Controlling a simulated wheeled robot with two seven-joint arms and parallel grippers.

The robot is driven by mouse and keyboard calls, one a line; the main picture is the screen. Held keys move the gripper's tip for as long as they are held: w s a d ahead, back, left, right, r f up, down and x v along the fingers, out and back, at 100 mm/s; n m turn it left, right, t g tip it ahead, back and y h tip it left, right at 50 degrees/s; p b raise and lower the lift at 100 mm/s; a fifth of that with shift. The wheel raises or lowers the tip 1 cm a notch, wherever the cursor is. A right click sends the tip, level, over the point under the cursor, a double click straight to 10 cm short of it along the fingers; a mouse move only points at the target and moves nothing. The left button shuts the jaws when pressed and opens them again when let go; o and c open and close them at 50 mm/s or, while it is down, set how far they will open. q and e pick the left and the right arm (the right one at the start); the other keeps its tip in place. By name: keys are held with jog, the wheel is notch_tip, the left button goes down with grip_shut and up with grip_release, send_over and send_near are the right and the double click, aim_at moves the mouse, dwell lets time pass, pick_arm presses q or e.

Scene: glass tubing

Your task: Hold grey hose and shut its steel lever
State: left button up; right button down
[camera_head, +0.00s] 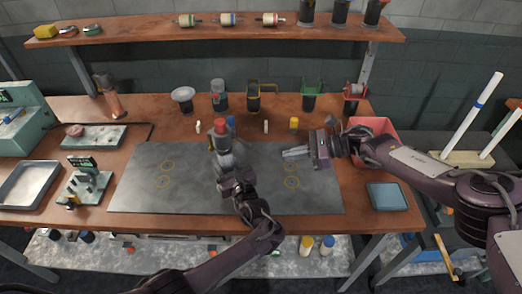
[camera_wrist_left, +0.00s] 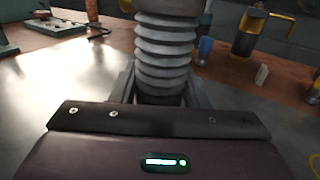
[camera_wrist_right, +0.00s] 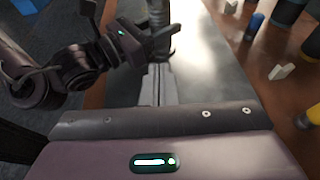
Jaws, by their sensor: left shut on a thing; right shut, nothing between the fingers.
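The grey hose (camera_head: 224,146) stands upright over the grey mat, its ribbed bellows-like body filling the upper middle of the left wrist view (camera_wrist_left: 165,55). My left gripper (camera_head: 227,170) is shut on it from the near side. A red part (camera_head: 220,122) shows at the hose's top in the head view. My right gripper (camera_head: 288,153) is shut and empty, right of the hose and clear of it, fingers pointing left toward it. In the right wrist view the hose (camera_wrist_right: 160,18) is partly hidden behind my left gripper. I cannot make out the steel lever.
The grey mat (camera_head: 130,190) has several yellow rings and free room on both sides. Small bottles and stoppers, with a yellow one (camera_head: 294,123), stand behind it. A pink bin (camera_head: 385,125) and a teal tray (camera_head: 387,196) are at the right.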

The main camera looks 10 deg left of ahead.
aim_at(246, 143)
jog(key=x, duration=1)
jog(key=shift+a+r, duration=0.1)
jog(key=shift+r, duration=1.9)
jog(key=shift+d+r, duration=0.4)
jog(key=shift+r, duration=0.15)
jog(key=shift+d+r, duration=0.25)
jog(key=shift+r, duration=0.65)
jog(key=shift+d+r, duration=0.25)
jog(key=shift+r, duration=0.6)
jog(key=shift+w+r, duration=0.1)
jog(key=shift+r, duration=0.75)
